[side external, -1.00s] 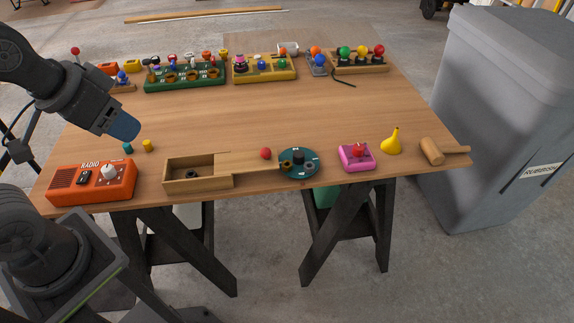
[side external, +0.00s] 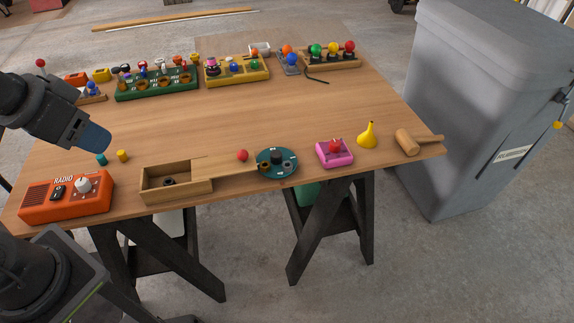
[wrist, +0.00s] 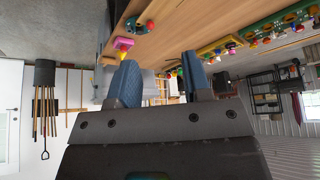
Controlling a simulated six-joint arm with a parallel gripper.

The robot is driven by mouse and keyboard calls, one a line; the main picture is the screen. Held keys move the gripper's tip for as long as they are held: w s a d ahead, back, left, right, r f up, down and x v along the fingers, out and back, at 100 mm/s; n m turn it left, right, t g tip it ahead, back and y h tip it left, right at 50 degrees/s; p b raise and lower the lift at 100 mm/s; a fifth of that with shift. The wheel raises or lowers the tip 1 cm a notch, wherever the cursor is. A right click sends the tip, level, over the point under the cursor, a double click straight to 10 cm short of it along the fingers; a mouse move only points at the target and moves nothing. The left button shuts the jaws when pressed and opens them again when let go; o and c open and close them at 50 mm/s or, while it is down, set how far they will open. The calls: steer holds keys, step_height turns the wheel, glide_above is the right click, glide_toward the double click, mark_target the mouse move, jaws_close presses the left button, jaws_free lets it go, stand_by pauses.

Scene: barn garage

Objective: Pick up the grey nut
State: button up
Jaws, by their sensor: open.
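A dark green round disc (side external: 277,155) lies near the front edge of the table. A small grey ring that looks like the grey nut (side external: 288,167) sits on its right side, with a brass-coloured ring on its left and a dark knob in the middle. Another small dark ring (side external: 169,182) lies inside the open wooden box; its kind is hard to tell. My gripper (side external: 96,138) hangs at the left, above the table's left part and far from the disc. In the wrist view its blue fingers (wrist: 160,85) are apart with nothing between them.
An orange radio (side external: 67,195), the wooden box (side external: 190,198) with its sliding lid, a red ball (side external: 242,155), a pink button box (side external: 335,157), a yellow funnel (side external: 367,137) and a mallet (side external: 407,141) line the front. Coloured toy racks line the back. The table's middle is clear.

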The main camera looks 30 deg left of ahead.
steer(key=shift+o, duration=1.2)
